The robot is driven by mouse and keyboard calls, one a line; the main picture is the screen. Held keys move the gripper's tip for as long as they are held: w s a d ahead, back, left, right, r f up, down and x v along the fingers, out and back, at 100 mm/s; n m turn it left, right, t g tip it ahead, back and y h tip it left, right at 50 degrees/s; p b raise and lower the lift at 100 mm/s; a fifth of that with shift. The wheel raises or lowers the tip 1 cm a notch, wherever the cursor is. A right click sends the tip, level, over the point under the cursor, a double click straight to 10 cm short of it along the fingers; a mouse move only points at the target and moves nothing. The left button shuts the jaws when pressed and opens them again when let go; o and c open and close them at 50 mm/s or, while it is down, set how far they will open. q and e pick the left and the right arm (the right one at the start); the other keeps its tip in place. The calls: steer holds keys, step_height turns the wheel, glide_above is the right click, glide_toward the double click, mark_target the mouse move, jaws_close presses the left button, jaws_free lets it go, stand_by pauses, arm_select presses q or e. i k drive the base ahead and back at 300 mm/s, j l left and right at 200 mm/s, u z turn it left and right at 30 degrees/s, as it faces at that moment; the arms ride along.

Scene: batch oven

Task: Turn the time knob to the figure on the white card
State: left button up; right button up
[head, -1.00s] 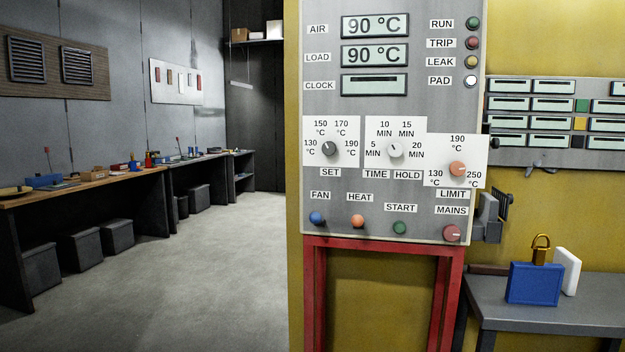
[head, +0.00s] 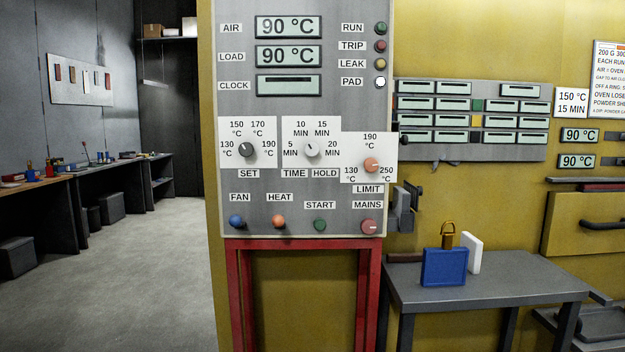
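The time knob (head: 311,150) is a small pale knob on the grey control panel (head: 230,100), above the TIME HOLD labels. Its scale (head: 303,124) reads 5, 10, 15 and 20 MIN. Its mark seems to lean up and left, but it is too small to tell exactly which figure it points at. The white card (head: 571,103) on the yellow wall at the right reads 150 °C, 15 MIN. Neither of my grippers is in view.
The dark SET knob (head: 246,149) and orange LIMIT knob (head: 372,165) flank the time knob. FAN, HEAT, START and MAINS buttons sit below. A grey table (head: 490,275) with a blue block (head: 444,267) stands right of the panel's red stand (head: 304,243). Floor is clear at left.

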mark_target(311, 148)
steer(key=z, duration=1.3)
steer(key=i+u, duration=0.15)
steer(key=u, duration=0.3)
steer(key=i+l+u, duration=0.1)
steer(key=u, duration=0.35)
steer(key=i+l+u, duration=0.1)
steer(key=u, duration=0.35)
steer(key=i+l+u, duration=0.4)
steer(key=l, duration=0.25)
steer(key=l+u, duration=0.2)
steer(key=i+l, duration=0.05)
steer(key=l, duration=0.05)
